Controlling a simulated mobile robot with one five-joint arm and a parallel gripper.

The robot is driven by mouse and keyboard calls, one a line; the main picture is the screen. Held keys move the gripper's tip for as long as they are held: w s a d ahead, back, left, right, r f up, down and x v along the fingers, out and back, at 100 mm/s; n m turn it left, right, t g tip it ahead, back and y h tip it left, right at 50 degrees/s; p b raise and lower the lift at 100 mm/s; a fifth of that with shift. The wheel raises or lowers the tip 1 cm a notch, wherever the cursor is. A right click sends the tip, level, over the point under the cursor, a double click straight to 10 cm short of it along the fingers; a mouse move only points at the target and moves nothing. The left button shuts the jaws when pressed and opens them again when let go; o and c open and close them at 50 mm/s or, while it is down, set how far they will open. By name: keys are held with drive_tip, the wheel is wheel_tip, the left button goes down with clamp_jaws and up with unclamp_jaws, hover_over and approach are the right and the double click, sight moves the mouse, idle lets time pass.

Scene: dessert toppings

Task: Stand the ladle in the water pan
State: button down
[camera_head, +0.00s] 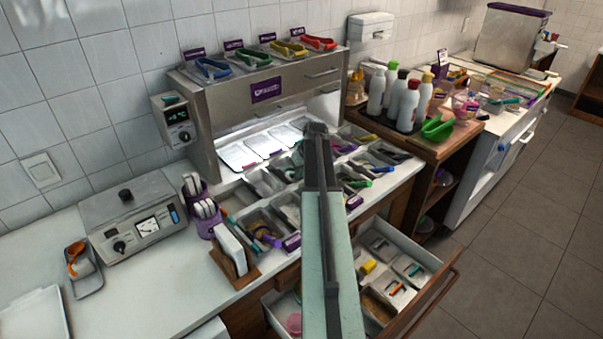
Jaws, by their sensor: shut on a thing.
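My arm reaches up the middle of the view over the topping counter. Its dark far end, with my gripper (317,130), is over the rows of small metal pans. The arm hides the fingertips and most of what they are shut on; I cannot make out that thing. A teal shape shows just left of the arm's end, but I cannot tell whether it is held. A small metal pan (92,285) stands at the left counter, with an orange-handled tool (76,247) in it. I cannot clearly identify the ladle or the water pan.
A steel warmer (135,225) and purple utensil cups (207,222) stand at the left. A shelf unit (255,90) with coloured tongs on top rises behind the pans. Bottles (408,108) stand at the right. An open drawer (440,290) juts out at the front right.

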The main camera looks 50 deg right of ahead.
idle(0.4)
drive_tip(key=c, duration=0.7)
unclamp_jaws()
wheel_tip(320, 180, up, 8)
drive_tip(key=p, duration=0.8)
idle(0.3)
